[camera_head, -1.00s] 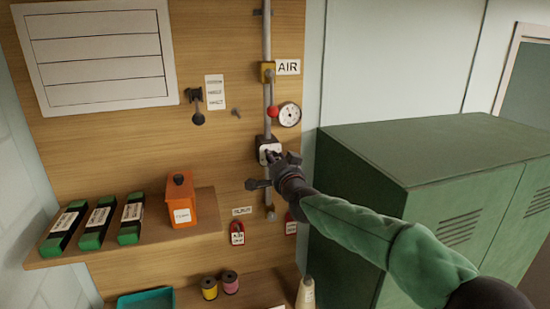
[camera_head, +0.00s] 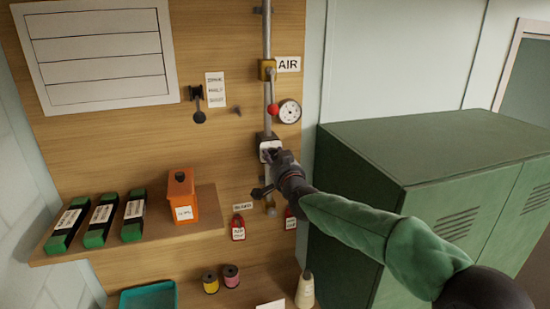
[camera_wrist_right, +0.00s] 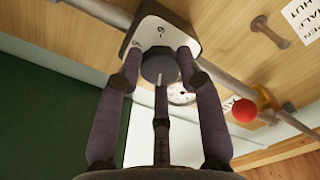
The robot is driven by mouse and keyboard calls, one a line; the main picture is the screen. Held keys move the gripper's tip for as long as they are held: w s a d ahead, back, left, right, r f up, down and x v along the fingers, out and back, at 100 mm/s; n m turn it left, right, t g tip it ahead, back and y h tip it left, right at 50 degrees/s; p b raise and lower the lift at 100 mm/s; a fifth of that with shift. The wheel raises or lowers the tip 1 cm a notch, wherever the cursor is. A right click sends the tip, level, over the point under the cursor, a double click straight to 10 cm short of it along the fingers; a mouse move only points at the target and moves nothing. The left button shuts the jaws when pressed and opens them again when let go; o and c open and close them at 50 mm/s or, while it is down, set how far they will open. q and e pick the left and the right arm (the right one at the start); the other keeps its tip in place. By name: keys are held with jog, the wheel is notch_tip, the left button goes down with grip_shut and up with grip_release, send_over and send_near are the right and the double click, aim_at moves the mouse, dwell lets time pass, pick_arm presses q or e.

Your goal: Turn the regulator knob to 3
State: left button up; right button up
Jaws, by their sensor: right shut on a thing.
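The regulator (camera_head: 268,143) is a dark block with a white plate on the vertical air pipe. My right gripper (camera_head: 274,160) is at its front. In the right wrist view, the dark grey round knob (camera_wrist_right: 160,68) sits between the fingers of my right gripper (camera_wrist_right: 159,66), which is shut on it. The white dial plate (camera_wrist_right: 160,33) behind the knob carries small digits, partly hidden by fingers and knob. I cannot tell which number the knob is set to. My left gripper is not in view.
Above the regulator are a round gauge (camera_head: 289,111) and a red ball handle (camera_head: 273,110). A shelf (camera_head: 120,247) at left holds an orange box (camera_head: 182,195) and green-black boxes. A green locker (camera_head: 430,150) stands close on the right. Tags hang below the regulator.

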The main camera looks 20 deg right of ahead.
jog(key=shift+a+f, duration=0.15)
jog(key=shift+f, duration=0.2)
jog(key=o, duration=1.1)
jog(key=shift+o, duration=0.2)
jog(key=shift+r, duration=0.1)
jog(key=shift+s+r, duration=0.1)
jog(key=shift+s, duration=0.4)
jog(key=s, duration=1.1)
jog(key=shift+d, duration=0.2)
jog(key=shift+w, duration=0.1)
